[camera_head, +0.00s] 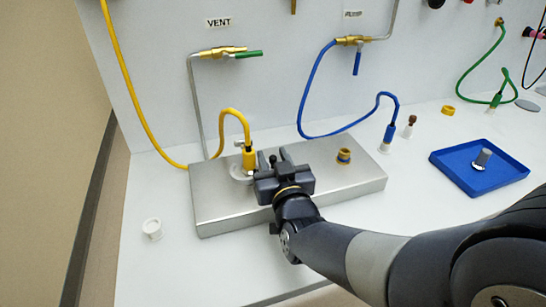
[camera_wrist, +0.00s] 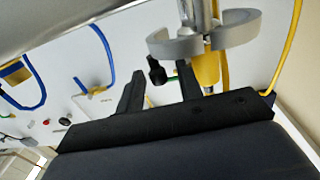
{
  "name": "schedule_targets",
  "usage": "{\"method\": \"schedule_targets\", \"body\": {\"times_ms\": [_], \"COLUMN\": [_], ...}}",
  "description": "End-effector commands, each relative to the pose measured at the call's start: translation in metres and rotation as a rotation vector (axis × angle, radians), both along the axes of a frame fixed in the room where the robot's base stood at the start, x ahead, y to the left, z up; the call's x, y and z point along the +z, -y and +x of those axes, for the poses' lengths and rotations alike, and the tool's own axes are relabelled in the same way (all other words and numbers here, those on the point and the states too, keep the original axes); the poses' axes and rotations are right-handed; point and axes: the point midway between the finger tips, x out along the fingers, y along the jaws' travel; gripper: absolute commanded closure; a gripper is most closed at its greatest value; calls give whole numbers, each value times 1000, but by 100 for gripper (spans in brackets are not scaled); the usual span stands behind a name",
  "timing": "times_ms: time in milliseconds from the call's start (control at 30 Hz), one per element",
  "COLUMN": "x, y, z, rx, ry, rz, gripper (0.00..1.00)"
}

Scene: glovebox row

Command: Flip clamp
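The clamp (camera_head: 238,174) is a light grey ring around the base of the yellow connector (camera_head: 249,158), on the left part of the metal block. In the wrist view the clamp (camera_wrist: 243,30) shows as a split grey ring at the top, with the yellow connector (camera_wrist: 207,70) behind it. A small black knob (camera_wrist: 155,71) shows between my finger tips; its link to the clamp is unclear. My gripper (camera_head: 273,156) is just right of the clamp, low over the block. Its fingers are apart, and I see no contact with the knob.
The metal block (camera_head: 215,213) carries a yellow-banded fitting (camera_head: 344,156) on its right. A blue tray (camera_head: 445,165) with a small grey part stands at right. A white cap (camera_head: 152,228) lies at left. Yellow (camera_head: 120,70) and blue hoses (camera_head: 307,90) hang close behind my gripper.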

Motion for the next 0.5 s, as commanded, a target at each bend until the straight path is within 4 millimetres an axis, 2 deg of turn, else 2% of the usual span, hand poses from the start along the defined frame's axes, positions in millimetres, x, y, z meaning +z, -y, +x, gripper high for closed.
{"method": "schedule_targets", "body": {"times_ms": [367,500], "x": [0,0], "y": [-1,-1], "z": [6,6], "rx": [1,1], "ry": [0,0], "rz": [0,0], "gripper": [65,74]}}
